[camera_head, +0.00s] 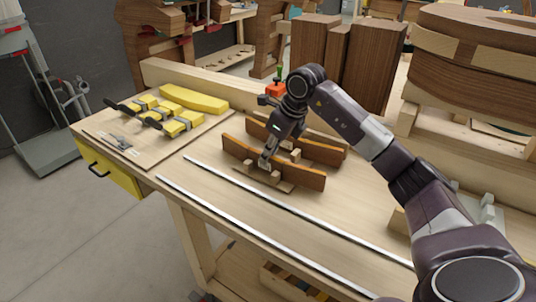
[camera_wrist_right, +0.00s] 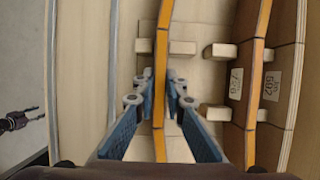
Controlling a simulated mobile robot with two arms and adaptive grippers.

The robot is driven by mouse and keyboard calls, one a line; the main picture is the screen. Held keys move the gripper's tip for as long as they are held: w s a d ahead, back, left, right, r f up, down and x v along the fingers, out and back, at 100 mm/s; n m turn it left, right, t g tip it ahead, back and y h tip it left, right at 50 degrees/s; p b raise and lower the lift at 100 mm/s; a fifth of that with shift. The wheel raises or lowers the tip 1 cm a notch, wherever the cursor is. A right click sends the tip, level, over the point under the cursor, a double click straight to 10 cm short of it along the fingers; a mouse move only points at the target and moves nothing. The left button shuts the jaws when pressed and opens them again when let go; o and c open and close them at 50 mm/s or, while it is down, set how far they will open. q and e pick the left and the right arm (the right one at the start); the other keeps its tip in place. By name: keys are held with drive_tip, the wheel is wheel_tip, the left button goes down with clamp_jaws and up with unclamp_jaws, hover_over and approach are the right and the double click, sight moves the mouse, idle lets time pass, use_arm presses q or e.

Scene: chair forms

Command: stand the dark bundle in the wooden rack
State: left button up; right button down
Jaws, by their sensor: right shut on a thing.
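A dark brown curved bundle with an orange upper edge (camera_head: 300,177) stands on its long edge near the middle of the bench. It shows in the right wrist view (camera_wrist_right: 161,45) as an orange-edged strip running between the fingers. My right gripper (camera_head: 267,162) is shut on it near its middle, from above. The wooden rack (camera_head: 284,186) shows as a low pale base with small blocks. In the right wrist view, pale blocks (camera_wrist_right: 183,47) lie on both sides of the strip. Whether its lower edge touches the base is hidden.
A second curved dark piece (camera_head: 325,153) stands just behind; labelled pieces show in the right wrist view (camera_wrist_right: 270,85). Two metal rails (camera_head: 300,215) cross the bench. A board with yellow clamps (camera_head: 183,122) is at left. Tall dark blocks (camera_head: 370,65) stand behind.

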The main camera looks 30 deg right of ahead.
drive_tip(key=c, duration=1.9)
unclamp_jaws()
drive_tip(key=shift+f, duration=0.1)
drive_tip(key=v, duration=1.2)
